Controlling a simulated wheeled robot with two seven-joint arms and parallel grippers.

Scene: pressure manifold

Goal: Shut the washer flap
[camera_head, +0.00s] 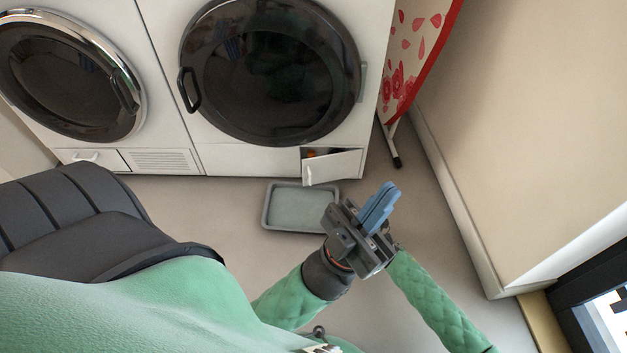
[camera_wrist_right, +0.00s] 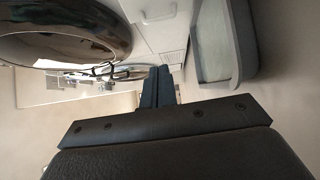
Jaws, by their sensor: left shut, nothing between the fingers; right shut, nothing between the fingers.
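The washer flap (camera_head: 335,167) is a small white door at the lower right of the right-hand machine (camera_head: 240,160) in the head view. It stands ajar, its handle side swung outward at the left. A dark opening with an orange part (camera_head: 312,153) shows above it. My left gripper (camera_head: 387,197) is shut and empty, below and right of the flap in the picture, apart from it. My right gripper (camera_wrist_right: 157,82) is shut and empty in the right wrist view; in the head view it is hidden behind the left one. I cannot clearly identify the flap in the wrist view.
A grey tray (camera_head: 296,207) lies on the floor below the flap; it also shows in the wrist view (camera_wrist_right: 235,45). A second machine (camera_head: 85,75) stands at the left. An ironing board (camera_head: 415,45) leans at the right, beside the wall (camera_head: 520,120).

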